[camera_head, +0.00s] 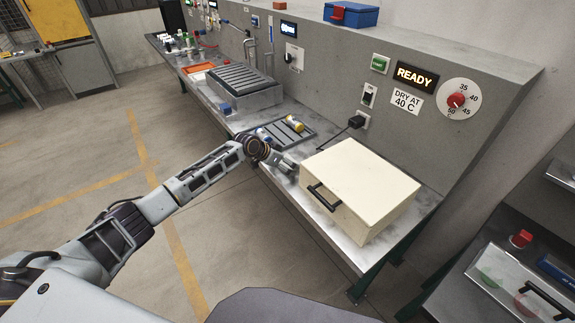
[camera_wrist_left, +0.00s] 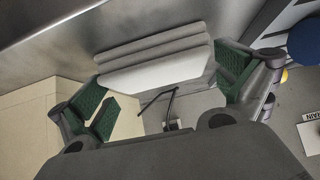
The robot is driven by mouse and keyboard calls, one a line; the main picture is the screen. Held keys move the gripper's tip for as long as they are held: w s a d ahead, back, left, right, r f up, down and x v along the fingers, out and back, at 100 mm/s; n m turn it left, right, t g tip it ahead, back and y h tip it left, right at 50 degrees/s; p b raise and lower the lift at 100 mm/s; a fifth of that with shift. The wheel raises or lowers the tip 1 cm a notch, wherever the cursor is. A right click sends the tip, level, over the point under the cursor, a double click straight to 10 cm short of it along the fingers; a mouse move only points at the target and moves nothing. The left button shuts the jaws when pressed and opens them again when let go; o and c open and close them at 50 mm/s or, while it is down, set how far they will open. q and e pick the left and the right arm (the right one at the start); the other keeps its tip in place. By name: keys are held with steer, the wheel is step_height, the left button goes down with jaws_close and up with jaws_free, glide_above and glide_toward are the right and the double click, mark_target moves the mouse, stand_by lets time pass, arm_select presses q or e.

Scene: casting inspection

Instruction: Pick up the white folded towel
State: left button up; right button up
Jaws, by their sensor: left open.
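The white folded towel (camera_wrist_left: 155,66) shows in the left wrist view as a stack of pale folds, light grey above and white below. It lies between the two green-padded fingers of my left gripper (camera_wrist_left: 165,88), which is open. A gap shows between the towel and the left finger; whether the right finger touches it I cannot tell. In the head view my left gripper (camera_head: 287,164) is low at the bench, just left of the cream box. The towel is not clearly visible there. My right gripper is in neither view.
The cream box (camera_head: 372,182) with a black handle stands close right of my left gripper. A dark slotted tray (camera_head: 268,139) with small cylinders lies behind it. The grey panel wall (camera_head: 335,75) bounds the bench (camera_head: 340,243) at the back.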

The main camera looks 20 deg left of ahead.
arm_select(q)
steer(key=shift+w+d+f, duration=0.2)
steer(key=shift+f, duration=0.1)
steer(key=shift+c, duration=0.3)
steer(key=c, duration=0.7)
